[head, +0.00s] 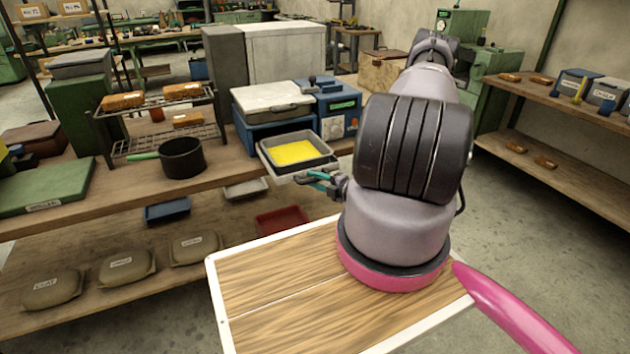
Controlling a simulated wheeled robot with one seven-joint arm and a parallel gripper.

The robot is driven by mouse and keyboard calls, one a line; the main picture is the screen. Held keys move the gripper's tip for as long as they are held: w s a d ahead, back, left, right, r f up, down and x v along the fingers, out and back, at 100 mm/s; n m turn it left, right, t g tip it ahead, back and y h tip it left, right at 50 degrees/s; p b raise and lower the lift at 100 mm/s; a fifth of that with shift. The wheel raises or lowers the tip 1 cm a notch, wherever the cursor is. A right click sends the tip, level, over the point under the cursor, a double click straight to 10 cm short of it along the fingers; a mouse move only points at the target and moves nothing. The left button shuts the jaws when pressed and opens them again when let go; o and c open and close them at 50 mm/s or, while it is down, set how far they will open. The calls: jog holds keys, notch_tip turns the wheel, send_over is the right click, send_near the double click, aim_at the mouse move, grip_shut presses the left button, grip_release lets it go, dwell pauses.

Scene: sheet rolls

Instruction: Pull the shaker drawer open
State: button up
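The shaker (335,108) is a blue machine on the wooden bench, with a green display, a dial and a large grey lidded top (272,101) beside it. Its drawer (268,158) looks like a dark grey tray standing out at the front, past the bench edge, with a flat yellow layer inside. My gripper (314,179), with teal fingers, is at the drawer's front right, close to or touching its front edge. The fingers are small here, and I cannot tell whether they grip the drawer. My arm hides the area to the right.
A black pot (182,158) with a green handle and a wire rack (165,125) with brown blocks stand left on the bench. Labelled sacks (127,267) and a red tray (282,220) are below. A wooden shelf (575,185) stands right. Floor between is partly open.

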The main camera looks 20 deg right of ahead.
jog(key=shift+s, duration=0.1)
jog(key=v, duration=1)
jog(key=shift+s+r, duration=0.15)
jog(key=shift+s, duration=0.1)
jog(key=shift+d, duration=0.15)
jog(key=w+a+r+n+g+y, duration=0.1)
jog(key=a+r+n+g+y, duration=0.35)
jog(key=r+n, duration=0.75)
jog(key=a+r+n+g+y, duration=0.2)
jog(key=a+r+n+g, duration=0.5)
jog(key=r+n, duration=0.45)
jog(key=s+a+r+n+t+h, duration=0.1)
jog(key=s+r+n+h, duration=0.2)
jog(key=r+n, duration=0.4)
jog(key=s+a+r+n+t+h, duration=0.1)
jog(key=s+r+n+h, duration=0.2)
jog(key=r+n, duration=0.5)
jog(key=s+a+r+n+t+h, duration=0.1)
jog(key=s+r+n+t+h, duration=0.1)
jog(key=r+n, duration=0.6)
jog(key=s+h, duration=0.1)
jog(key=h, duration=0.1)
jog(key=shift+s+r+h, duration=0.2)
jog(key=shift+s+h, duration=0.1)
jog(key=shift+h, duration=0.05)
